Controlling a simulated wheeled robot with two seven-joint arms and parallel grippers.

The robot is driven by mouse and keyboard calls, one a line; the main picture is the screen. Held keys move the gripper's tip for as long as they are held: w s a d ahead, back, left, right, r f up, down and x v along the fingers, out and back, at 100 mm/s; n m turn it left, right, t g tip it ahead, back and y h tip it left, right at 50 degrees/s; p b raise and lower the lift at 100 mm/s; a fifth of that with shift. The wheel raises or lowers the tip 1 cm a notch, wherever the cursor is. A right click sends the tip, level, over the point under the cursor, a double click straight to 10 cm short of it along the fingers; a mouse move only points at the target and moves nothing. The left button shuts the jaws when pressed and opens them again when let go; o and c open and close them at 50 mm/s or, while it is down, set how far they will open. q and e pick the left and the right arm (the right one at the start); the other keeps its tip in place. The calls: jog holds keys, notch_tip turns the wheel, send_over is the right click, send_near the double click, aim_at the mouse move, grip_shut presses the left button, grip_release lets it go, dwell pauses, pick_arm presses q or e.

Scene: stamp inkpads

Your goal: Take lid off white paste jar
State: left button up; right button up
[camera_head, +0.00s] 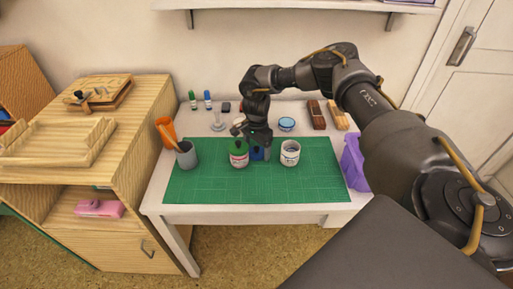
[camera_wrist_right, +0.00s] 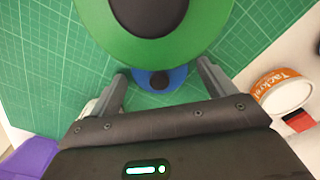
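The white jar (camera_head: 290,153) stands on the green mat, with a label on its front; its top is too small to read clearly. A green-topped jar (camera_head: 239,154) stands left of it, and its dark-centred green top fills the upper wrist view (camera_wrist_right: 215,35). A blue object (camera_head: 257,154) with a dark knob sits between these two jars. My right gripper (camera_head: 258,139) points down over the blue object, left of the white jar. Its fingers are spread with a gap in the right wrist view (camera_wrist_right: 162,72), and nothing is visibly gripped. My left gripper is out of view.
The green cutting mat (camera_head: 210,187) has free room at the front. A grey cup (camera_head: 186,157) is at left, and a purple bin (camera_head: 353,162) at the right edge. A blue-and-white bowl (camera_head: 287,124) is behind. An orange-labelled round item (camera_wrist_right: 283,90) is beside the gripper.

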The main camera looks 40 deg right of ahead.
aim_at(256, 147)
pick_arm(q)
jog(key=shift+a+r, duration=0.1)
pick_arm(e)
jog(key=shift+r, duration=0.15)
jog(key=shift+r+p, duration=0.25)
jog(key=shift+p, duration=0.05)
pick_arm(q)
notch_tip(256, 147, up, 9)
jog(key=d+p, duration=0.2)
jog(key=p, duration=0.7)
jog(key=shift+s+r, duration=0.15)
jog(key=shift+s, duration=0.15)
pick_arm(e)
notch_tip(256, 147, up, 12)
jog(key=shift+f, duration=0.25)
